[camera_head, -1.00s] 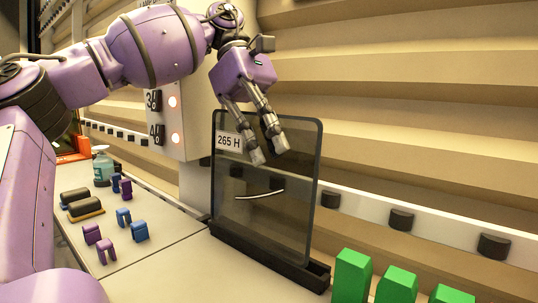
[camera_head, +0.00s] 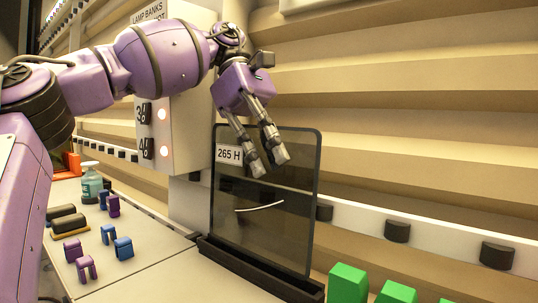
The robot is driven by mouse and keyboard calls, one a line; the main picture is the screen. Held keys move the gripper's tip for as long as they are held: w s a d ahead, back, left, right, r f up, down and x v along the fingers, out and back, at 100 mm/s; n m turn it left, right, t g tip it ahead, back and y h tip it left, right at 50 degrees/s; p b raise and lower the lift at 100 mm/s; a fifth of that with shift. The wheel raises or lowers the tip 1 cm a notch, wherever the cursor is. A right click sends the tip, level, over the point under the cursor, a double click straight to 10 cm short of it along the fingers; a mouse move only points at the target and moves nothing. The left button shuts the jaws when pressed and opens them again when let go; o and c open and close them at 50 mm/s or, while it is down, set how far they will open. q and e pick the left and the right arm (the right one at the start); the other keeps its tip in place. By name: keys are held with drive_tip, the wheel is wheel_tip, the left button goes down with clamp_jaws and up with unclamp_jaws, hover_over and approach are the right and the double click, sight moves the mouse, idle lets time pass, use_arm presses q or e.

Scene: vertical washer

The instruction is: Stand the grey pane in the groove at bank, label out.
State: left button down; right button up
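The grey pane (camera_head: 235,185) is a see-through sheet with a dark frame. It stands upright, with its lower edge in the black grooved base (camera_head: 290,288). Its white label "265 H" (camera_head: 229,154) is at the upper left and faces me. A pale curved streak (camera_head: 260,207) shows on the pane. My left gripper (camera_head: 268,162) hangs in front of the upper half of the pane, fingers pointing down and apart, with nothing seen between them. Whether the fingertips touch the pane I cannot tell. My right gripper is not in view.
Green blocks (camera_head: 348,283) stand at the lower right, close to the base. Several blue and purple clips (camera_head: 123,247), dark-topped pads (camera_head: 69,222) and a bottle (camera_head: 92,182) are on the left of the counter. A lamp panel (camera_head: 165,125) rises behind my arm. The counter left of the base is clear.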

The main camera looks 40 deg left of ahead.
sight(269, 179)
use_arm(q)
drive_tip(key=shift+s+d+r, duration=0.1)
idle(0.5)
drive_tip(key=shift+s+f, duration=0.15)
drive_tip(key=shift+f, duration=1.35)
idle(2.1)
drive_tip(key=shift+w, duration=0.25)
idle(0.9)
drive_tip(key=c, duration=1.9)
unclamp_jaws()
drive_tip(key=shift+o, duration=0.2)
drive_tip(key=shift+f, duration=0.1)
wheel_tip(269, 179, up, 10)
drive_tip(key=shift+r, duration=0.1)
